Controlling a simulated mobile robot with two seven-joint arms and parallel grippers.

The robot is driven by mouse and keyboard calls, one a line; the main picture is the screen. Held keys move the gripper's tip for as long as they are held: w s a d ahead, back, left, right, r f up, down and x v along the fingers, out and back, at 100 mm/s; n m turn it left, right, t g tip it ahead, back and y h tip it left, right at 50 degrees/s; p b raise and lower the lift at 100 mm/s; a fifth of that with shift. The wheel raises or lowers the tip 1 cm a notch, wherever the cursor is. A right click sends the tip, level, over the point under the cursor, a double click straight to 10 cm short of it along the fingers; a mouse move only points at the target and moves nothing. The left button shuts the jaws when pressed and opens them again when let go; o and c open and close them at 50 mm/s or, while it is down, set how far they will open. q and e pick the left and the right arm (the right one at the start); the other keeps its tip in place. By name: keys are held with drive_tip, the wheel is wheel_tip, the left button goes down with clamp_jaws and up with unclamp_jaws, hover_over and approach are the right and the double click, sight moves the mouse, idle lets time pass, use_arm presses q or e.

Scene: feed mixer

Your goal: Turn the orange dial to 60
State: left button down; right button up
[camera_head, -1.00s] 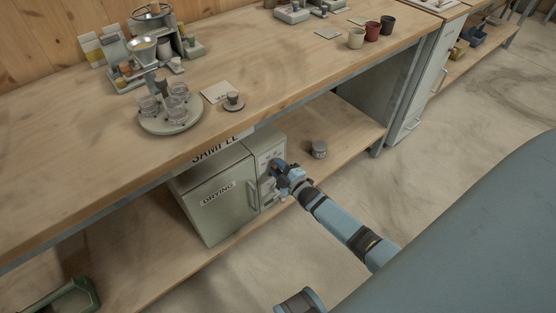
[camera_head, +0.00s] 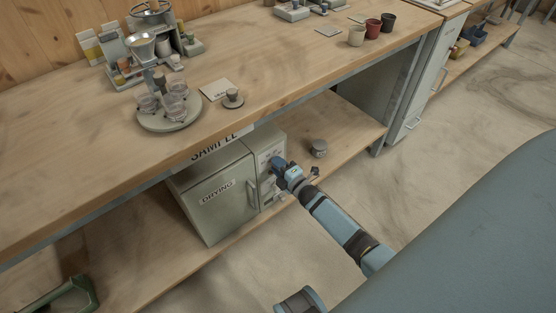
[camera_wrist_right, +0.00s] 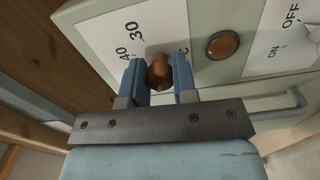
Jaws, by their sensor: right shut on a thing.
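The orange dial (camera_wrist_right: 158,72) sits on the front panel of the grey drying oven (camera_head: 215,198), on the shelf under the bench. My right gripper (camera_wrist_right: 158,78) is shut on the dial, one blue finger on each side of it. In the head view, my right gripper (camera_head: 279,166) is at the oven's control panel and hides the dial. My left gripper is not in view.
A round orange lamp (camera_wrist_right: 222,44) and an ON/OFF switch panel (camera_wrist_right: 285,35) are right of the dial in the wrist view. A handle (camera_wrist_right: 290,100) lies below. The bench top (camera_head: 90,160) overhangs the oven.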

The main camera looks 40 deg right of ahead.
drive_tip(key=o, duration=0.9)
drive_tip(key=s, duration=0.4)
drive_tip(key=s+p, duration=0.1)
drive_tip(key=s, duration=0.4)
drive_tip(key=s+d+p, duration=0.1)
drive_tip(key=s, duration=0.3)
drive_tip(key=shift+s, duration=0.35)
